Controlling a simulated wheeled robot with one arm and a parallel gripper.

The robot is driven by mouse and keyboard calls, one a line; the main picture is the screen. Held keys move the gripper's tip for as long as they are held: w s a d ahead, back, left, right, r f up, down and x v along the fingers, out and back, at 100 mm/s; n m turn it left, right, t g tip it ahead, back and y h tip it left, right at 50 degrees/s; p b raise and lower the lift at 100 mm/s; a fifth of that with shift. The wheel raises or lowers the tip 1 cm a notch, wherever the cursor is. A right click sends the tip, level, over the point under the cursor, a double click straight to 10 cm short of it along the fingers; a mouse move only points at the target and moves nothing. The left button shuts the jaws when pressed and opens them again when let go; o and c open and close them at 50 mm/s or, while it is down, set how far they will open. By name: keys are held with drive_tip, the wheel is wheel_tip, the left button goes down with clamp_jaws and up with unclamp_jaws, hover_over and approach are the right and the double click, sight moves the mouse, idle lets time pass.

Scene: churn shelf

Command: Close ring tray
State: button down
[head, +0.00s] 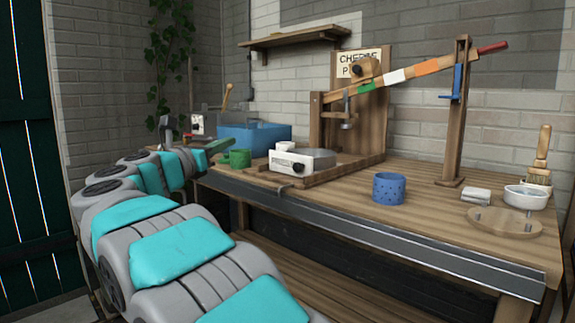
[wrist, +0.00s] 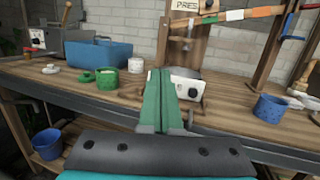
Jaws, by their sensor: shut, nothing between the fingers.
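A white box-like tray front with a dark round knob (head: 302,161) sits on a low wooden frame (head: 322,177) at the foot of the wooden press (head: 320,125). I take it for the ring tray; how far it is out I cannot tell. In the wrist view the white front (wrist: 190,82) shows just right of my fingers, which cover its left part. My gripper (wrist: 158,72) is shut, its two green fingers together with nothing between them. In the head view my gripper (head: 218,146) is left of the tray, over the left bench end; contact is not visible.
A green cup (head: 240,158) and a blue bin (head: 253,146) stand left of the tray. A blue speckled pot (head: 389,188) stands to its right. The press lever (head: 410,72) reaches out above. A blue bucket (wrist: 47,145) is below the bench.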

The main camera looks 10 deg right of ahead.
drive_tip(key=s+d+f+m+g+h, duration=0.1)
drive_tip(key=s+d+f+m+g, duration=0.3)
drive_tip(key=f, duration=0.3)
drive_tip(key=n+p, duration=0.1)
drive_tip(key=p, duration=0.2)
approach(296, 168)
drive_tip(key=shift+g+h, duration=0.3)
drive_tip(key=shift+g, duration=0.1)
drive_tip(key=x, duration=0.6)
drive_tip(key=shift+w+d+r, duration=0.15)
drive_tip(key=shift+w+r, duration=0.05)
drive_tip(key=shift+w, duration=0.2)
drive_tip(key=shift+f, duration=0.1)
